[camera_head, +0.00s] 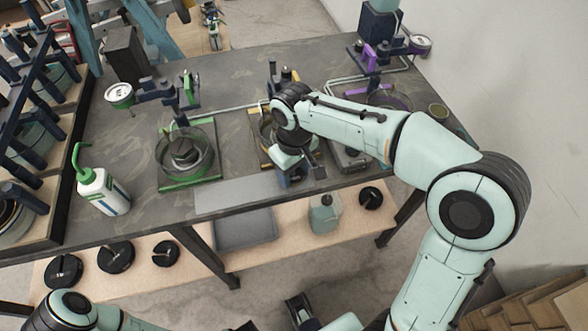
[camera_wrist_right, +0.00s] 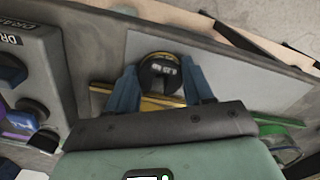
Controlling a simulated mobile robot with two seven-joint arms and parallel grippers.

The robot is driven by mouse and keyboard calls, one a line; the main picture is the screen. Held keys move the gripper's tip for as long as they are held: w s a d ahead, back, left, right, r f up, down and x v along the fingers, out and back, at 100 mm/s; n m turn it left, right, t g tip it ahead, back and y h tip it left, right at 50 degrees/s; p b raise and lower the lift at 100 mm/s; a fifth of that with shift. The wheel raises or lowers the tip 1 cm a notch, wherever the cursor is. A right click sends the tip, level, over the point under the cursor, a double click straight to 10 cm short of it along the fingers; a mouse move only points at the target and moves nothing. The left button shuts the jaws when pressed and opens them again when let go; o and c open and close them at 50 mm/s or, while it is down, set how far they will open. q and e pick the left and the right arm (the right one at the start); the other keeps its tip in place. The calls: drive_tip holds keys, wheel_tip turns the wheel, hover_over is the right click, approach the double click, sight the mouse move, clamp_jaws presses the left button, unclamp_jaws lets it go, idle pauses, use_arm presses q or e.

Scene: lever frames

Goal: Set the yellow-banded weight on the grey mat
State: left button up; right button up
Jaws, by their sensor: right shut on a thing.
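My right gripper (camera_wrist_right: 161,88) is shut on the yellow-banded weight (camera_wrist_right: 160,72), which shows a dark round top and a yellow band between the two blue fingers. In the head view, my right gripper (camera_head: 293,178) points down near the front edge of the bench, at the right end of the grey mat, and the weight is mostly hidden there. The grey mat (camera_head: 235,196) is a bare, flat rectangle along the front edge. In the wrist view the mat (camera_wrist_right: 222,62) lies behind and beside the weight; contact between them cannot be told.
A green-framed stand (camera_head: 190,182) with a dark weight is left of the mat. A green-capped bottle (camera_head: 103,192) stands farther left. A grey box with knobs (camera_head: 350,158) is right of my gripper. A lower shelf (camera_head: 185,272) holds black discs and a tray.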

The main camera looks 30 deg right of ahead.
drive_tip(key=shift+f, duration=0.1)
drive_tip(key=o, duration=1.2)
drive_tip(key=shift+o, duration=0.2)
wheel_tip(320, 180, up, 12)
drive_tip(key=p, duration=0.2)
